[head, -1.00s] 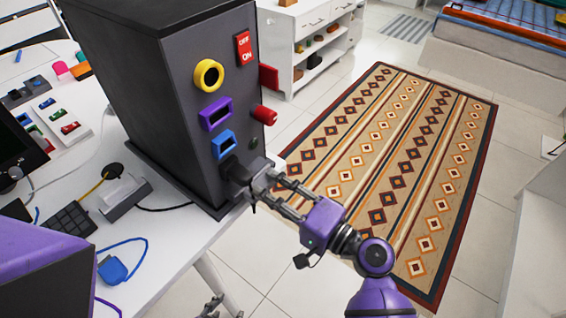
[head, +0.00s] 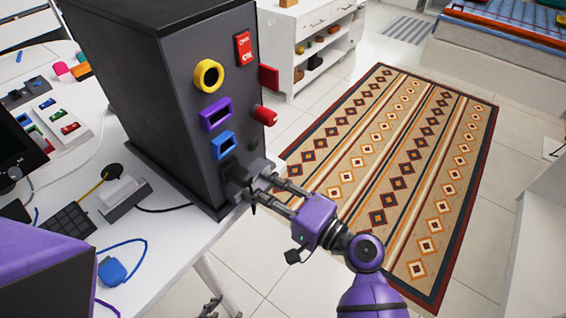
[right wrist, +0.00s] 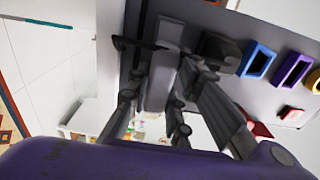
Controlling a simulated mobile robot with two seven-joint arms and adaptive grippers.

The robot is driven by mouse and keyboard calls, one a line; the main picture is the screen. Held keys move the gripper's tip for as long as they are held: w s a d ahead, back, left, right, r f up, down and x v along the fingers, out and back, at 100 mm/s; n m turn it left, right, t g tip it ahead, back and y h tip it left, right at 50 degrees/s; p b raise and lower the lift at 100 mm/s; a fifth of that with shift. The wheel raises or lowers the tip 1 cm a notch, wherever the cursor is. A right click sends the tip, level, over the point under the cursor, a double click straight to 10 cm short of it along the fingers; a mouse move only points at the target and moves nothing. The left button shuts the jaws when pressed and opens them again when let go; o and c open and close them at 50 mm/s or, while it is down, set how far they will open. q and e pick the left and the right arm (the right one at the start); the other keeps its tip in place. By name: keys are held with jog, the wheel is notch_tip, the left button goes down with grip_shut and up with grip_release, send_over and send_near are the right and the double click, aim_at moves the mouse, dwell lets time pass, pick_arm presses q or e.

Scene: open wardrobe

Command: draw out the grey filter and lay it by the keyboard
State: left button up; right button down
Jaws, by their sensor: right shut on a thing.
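A tall dark grey tower (head: 165,105) stands on the white table. My right gripper (head: 257,186) is at the low front corner of the tower, shut on the grey filter (head: 261,166). In the right wrist view the filter is a pale grey block (right wrist: 163,72) between the fingers, close against the tower face; how far it sits inside is hidden. A black keyboard (head: 70,219) lies on the table left of the tower. My left gripper (head: 213,305) shows only in part at the bottom edge, below the table edge, and its jaw state is unclear.
A black plug-like part (head: 235,171) sits beside my right fingers. Blue, purple and yellow sockets and a red switch (head: 244,48) are above. A grey-white stand (head: 125,198) and a blue cabled item (head: 112,271) lie near the keyboard. Bare table shows between them and the tower.

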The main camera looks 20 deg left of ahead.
aim_at(266, 192)
jog(key=c, duration=2.2)
grip_release()
grip_shut()
jog(key=shift+v, duration=1.8)
jog(key=shift+b+v, duration=0.35)
jog(key=shift+v, duration=1.7)
